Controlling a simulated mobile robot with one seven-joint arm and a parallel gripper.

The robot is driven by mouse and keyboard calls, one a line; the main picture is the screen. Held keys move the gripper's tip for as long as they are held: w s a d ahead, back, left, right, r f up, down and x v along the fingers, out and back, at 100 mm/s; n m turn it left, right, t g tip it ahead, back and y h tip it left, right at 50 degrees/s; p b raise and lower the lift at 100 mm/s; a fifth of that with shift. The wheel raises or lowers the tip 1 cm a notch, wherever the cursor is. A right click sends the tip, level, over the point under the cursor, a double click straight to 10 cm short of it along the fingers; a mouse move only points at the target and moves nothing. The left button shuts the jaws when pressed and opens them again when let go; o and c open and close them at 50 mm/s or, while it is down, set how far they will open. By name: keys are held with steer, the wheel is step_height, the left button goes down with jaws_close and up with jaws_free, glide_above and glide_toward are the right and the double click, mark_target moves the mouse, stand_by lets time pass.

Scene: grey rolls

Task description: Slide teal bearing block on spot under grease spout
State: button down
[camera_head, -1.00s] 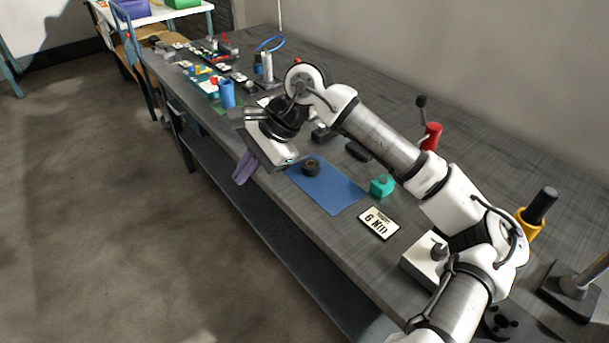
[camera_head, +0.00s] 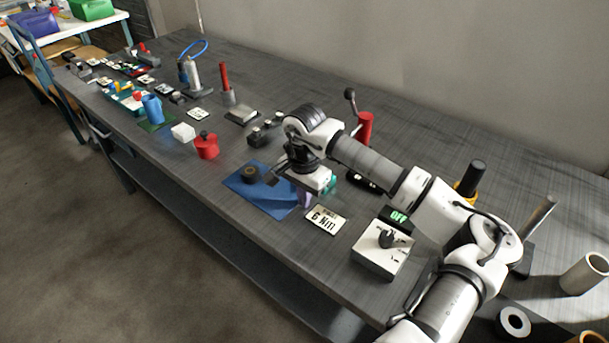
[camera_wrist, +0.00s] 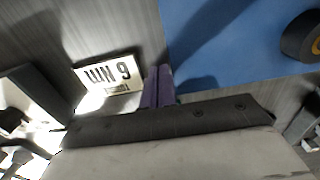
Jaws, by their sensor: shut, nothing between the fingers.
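The teal bearing block (camera_head: 331,184) shows only partly in the head view, just behind and right of my gripper. It stands on the bench; I cannot tell whether my gripper touches it. My gripper (camera_head: 305,200) is low between the blue mat and the 6 Nm card, pointing down, its purple fingers together and empty. I cannot identify the grease spout with certainty; a grey upright cylinder with a blue hose (camera_head: 194,75) stands at the far left.
The blue mat (camera_head: 268,201) bears a dark roll (camera_head: 250,174). The 6 Nm card (camera_head: 326,220) lies right of it. A switch box (camera_head: 383,250), a red lever post (camera_head: 364,128) and a red pot (camera_head: 206,146) stand around. The back strip of the bench is fairly clear.

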steer(key=shift+w+d+r+p, duration=0.1)
steer(key=shift+w+d+p, duration=0.25)
steer(key=shift+w, duration=0.2)
steer(key=shift+w+d+r+p, duration=0.1)
steer(key=shift+w+d+p, duration=0.1)
steer(key=shift+w+d, duration=0.3)
steer(key=shift+w+d+f, duration=0.15)
steer(key=shift+w+d, duration=0.15)
steer(key=shift+w, duration=0.25)
steer(key=w+d+b, duration=0.1)
steer(key=w, duration=0.1)
steer(key=w+d+b, duration=0.1)
steer(key=w, duration=0.1)
steer(key=w+d+b, duration=0.1)
steer(key=w+d, duration=0.1)
steer(key=shift+d+f, duration=0.1)
steer(key=shift+w+d, duration=0.15)
steer(key=shift+d, duration=0.05)
